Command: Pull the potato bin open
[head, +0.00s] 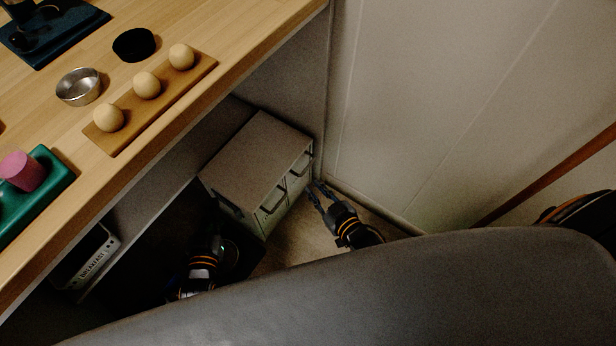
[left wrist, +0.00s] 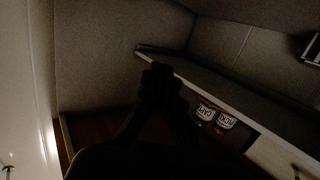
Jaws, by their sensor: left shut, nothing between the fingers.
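A grey bin unit (head: 257,150) with several handled fronts stands on the floor under the counter in the head view. Its labels are too dark to read, so I cannot tell which front is the potato bin. All fronts look closed. My left gripper (left wrist: 160,75) is shut and empty, a dark shape in the left wrist view. In the head view its hand is low and dark, close to the left front of the unit; whether it touches is hidden. My right gripper (head: 315,190) is open and empty, just right of the unit's right-hand front.
The wooden counter (head: 235,60) overhangs the unit, holding a board (head: 205,72) with round pale balls, a metal bowl (head: 78,87) and a green tray (head: 45,190). A pale wall (head: 430,90) closes the right side. A labelled box (head: 95,262) is at lower left.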

